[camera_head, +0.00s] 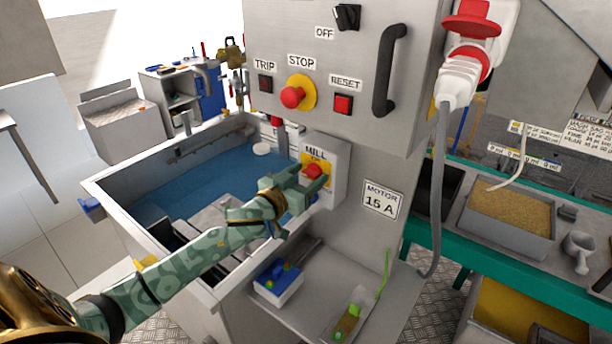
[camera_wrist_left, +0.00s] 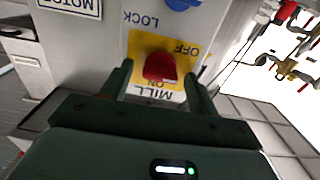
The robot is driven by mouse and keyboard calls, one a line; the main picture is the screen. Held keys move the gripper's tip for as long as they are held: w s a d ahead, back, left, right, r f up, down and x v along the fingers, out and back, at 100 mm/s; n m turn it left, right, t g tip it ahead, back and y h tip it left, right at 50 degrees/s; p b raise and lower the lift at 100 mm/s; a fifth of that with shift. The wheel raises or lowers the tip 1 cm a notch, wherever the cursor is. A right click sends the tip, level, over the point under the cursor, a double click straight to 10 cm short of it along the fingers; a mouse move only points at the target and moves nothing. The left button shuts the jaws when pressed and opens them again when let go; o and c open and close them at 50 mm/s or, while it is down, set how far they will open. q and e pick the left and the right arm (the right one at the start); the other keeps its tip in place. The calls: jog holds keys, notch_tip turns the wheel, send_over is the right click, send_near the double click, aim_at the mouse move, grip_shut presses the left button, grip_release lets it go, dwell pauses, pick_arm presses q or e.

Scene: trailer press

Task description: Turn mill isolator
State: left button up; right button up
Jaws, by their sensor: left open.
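The mill isolator is a grey box (camera_head: 337,160) marked MILL, on the side of the grey panel. It has a red knob (camera_head: 312,171) on a yellow plate. In the left wrist view the red knob (camera_wrist_left: 160,68) shows on the yellow plate (camera_wrist_left: 190,46), with OFF, ON and LOCK lettering. My left gripper (camera_head: 302,186) is at the knob. In the left wrist view its two green fingers (camera_wrist_left: 158,82) stand apart, one on each side of the knob. I cannot tell whether they touch it. My right gripper is not in view.
Above on the panel are a black OFF switch (camera_head: 347,17), a red STOP button (camera_head: 292,97), a RESET button (camera_head: 343,104) and a black handle (camera_head: 390,70). A white plug (camera_head: 462,78) with a grey cable hangs at right. A blue-lined basin (camera_head: 215,172) lies under my left arm.

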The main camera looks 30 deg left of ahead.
pick_arm(q)
jog(key=c, duration=1)
jog(key=shift+m, duration=0.3)
jog(key=shift+r+m+p, duration=0.1)
jog(key=shift+m+p, duration=0.6)
jog(key=shift+m, duration=0.1)
jog(key=m+p, duration=0.1)
jog(key=m, duration=0.3)
jog(key=shift+p, duration=0.4)
jog(key=m+p, duration=0.1)
jog(key=m, duration=0.5)
jog(key=shift+d, duration=0.1)
jog(key=m, duration=0.5)
jog(key=shift+f+m+p, duration=0.25)
jog(key=shift+m+p, duration=0.05)
jog(key=shift+m, duration=0.3)
